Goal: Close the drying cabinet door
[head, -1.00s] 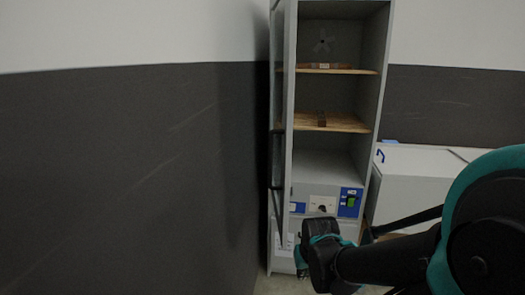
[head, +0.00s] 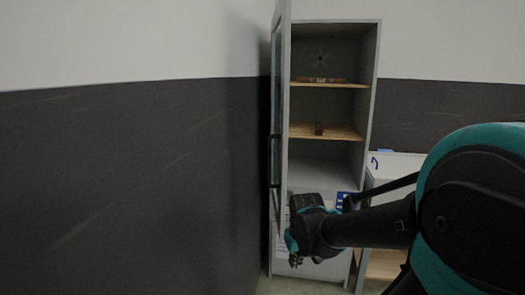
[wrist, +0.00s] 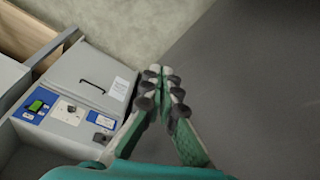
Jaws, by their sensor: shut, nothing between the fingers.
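The drying cabinet (head: 369,95) is a tall grey cabinet in the middle of the head view. Its door (head: 286,120) stands open on the left, seen nearly edge-on, with a dark handle (head: 275,160) on its wall-facing side. My gripper (head: 294,262) is low in front of the cabinet, overlapping the door's lower part in the picture; whether it touches the door is unclear. In the wrist view my gripper (wrist: 162,72) is shut and empty, beside the cabinet's lower front with its control panel (wrist: 70,108). The door is not clearly visible there.
A dark-and-white wall (head: 130,180) runs close along the left of the door. Inside the cabinet are wooden shelves (head: 335,132) with small brown pieces. A low light-grey unit (head: 395,165) stands to the right, partly behind my arm. Bare floor (wrist: 150,30) shows in the wrist view.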

